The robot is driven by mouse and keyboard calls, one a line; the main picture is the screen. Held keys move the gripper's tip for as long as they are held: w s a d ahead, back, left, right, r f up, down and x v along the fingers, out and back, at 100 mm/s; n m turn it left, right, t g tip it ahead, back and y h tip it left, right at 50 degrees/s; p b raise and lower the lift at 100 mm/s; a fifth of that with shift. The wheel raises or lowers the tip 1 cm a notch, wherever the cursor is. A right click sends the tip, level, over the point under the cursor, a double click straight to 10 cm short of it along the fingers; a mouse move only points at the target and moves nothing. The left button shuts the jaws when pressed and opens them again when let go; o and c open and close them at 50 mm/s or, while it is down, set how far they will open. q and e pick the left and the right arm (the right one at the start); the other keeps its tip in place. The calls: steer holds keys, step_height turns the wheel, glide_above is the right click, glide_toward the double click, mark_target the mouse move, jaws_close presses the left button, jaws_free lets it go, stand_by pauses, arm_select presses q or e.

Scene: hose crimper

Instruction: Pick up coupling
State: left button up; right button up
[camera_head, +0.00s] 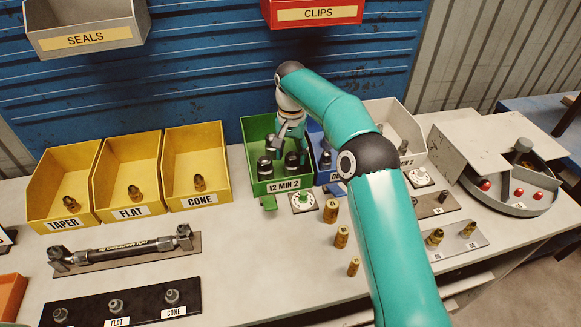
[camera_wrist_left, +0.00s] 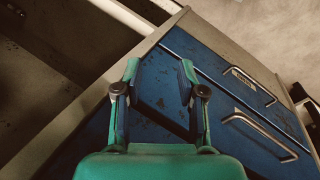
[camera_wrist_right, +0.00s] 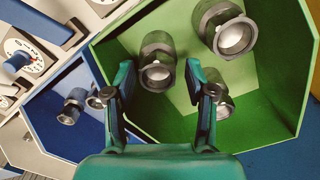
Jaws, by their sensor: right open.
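Dark metal couplings stand in the green bin (camera_head: 250,135) labelled 12 MIN 2; one coupling (camera_head: 265,168) is at the front left. My right gripper (camera_head: 290,140) is open and empty, reaching down into or just over this bin. In the right wrist view, one coupling (camera_wrist_right: 157,60) shows between and beyond the fingertips, another (camera_wrist_right: 228,28) is at the upper right, and a third (camera_wrist_right: 218,100) is partly behind the right finger. I cannot tell whether a finger touches any coupling. My left gripper (camera_wrist_left: 158,68) is open and empty, seen only in the left wrist view.
A blue bin (camera_wrist_right: 50,125) stands close beside the green one. Yellow bins (camera_head: 127,170) are to the left. A hose assembly (camera_head: 125,248) lies on the bench, with brass fittings (camera_head: 341,237) in front of the bins. A blue drawer cabinet (camera_wrist_left: 160,85) is below my left gripper.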

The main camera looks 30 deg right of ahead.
mark_target(292, 166)
step_height(292, 166, down, 5)
steer(key=shift+f, duration=0.15)
steer(key=c, duration=1)
